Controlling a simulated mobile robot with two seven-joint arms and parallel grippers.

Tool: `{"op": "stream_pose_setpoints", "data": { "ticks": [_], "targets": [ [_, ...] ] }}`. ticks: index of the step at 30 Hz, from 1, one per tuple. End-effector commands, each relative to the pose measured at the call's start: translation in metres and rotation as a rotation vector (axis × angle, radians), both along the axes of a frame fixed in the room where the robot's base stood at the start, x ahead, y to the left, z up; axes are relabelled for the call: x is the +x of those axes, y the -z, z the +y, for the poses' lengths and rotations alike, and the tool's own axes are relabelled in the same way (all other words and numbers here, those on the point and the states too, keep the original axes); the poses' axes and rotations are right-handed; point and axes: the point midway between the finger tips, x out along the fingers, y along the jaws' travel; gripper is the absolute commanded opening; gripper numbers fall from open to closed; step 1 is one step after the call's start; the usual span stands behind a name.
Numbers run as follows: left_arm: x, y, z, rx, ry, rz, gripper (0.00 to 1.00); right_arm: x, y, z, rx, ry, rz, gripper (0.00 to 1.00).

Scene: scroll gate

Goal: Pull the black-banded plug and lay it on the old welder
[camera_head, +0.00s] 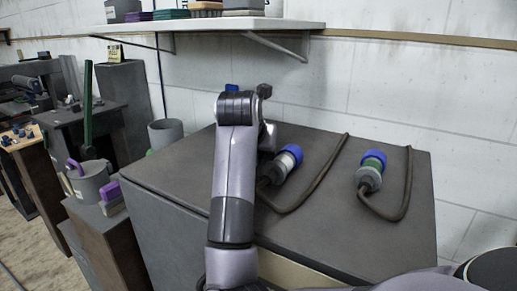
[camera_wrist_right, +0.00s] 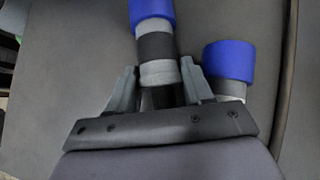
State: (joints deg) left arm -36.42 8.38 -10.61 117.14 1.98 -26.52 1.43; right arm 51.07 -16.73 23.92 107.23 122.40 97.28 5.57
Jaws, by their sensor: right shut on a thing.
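The black-banded plug (camera_wrist_right: 155,46) shows in the right wrist view, with a blue end, a black band and a grey collar. My right gripper (camera_wrist_right: 160,76) is shut on its grey lower part. In the head view my right arm hides the gripper and most of this plug; a bit of blue (camera_head: 231,88) shows behind the wrist. A white-banded plug (camera_head: 288,158) and a green-banded plug (camera_head: 373,162), both blue-ended with dark cables, lie on a large dark box (camera_head: 325,220). I cannot tell for sure which thing is the old welder. My left gripper is out of view.
Another blue-ended plug (camera_wrist_right: 228,62) stands close to the right of the gripper in the wrist view. A shelf (camera_head: 210,25) hangs on the wall. A grey bucket (camera_head: 166,132) stands left of the box. The box's front right top is bare.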

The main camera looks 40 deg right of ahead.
Motion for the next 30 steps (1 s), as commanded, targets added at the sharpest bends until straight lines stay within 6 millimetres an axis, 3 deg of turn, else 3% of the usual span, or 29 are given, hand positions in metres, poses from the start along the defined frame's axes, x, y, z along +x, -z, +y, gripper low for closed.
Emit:
{"op": "stream_pose_setpoints", "data": {
  "ticks": [5,6,9,23,30],
  "targets": [
    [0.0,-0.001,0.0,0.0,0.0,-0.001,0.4,0.0,-0.001,0.0,-0.001,0.0,-0.002,0.0],
    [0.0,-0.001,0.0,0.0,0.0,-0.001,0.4,0.0,-0.001,0.0,-0.001,-0.001,-0.002,0.54],
    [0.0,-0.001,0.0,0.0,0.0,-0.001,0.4,0.0,-0.001,0.0,-0.002,0.0,-0.001,0.8],
    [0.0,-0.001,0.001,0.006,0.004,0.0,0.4,0.0,-0.001,0.0,0.0,-0.001,0.001,0.8],
    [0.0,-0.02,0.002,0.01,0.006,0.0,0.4,0.001,-0.027,0.0,0.001,-0.002,-0.002,0.8]
  ]
}}
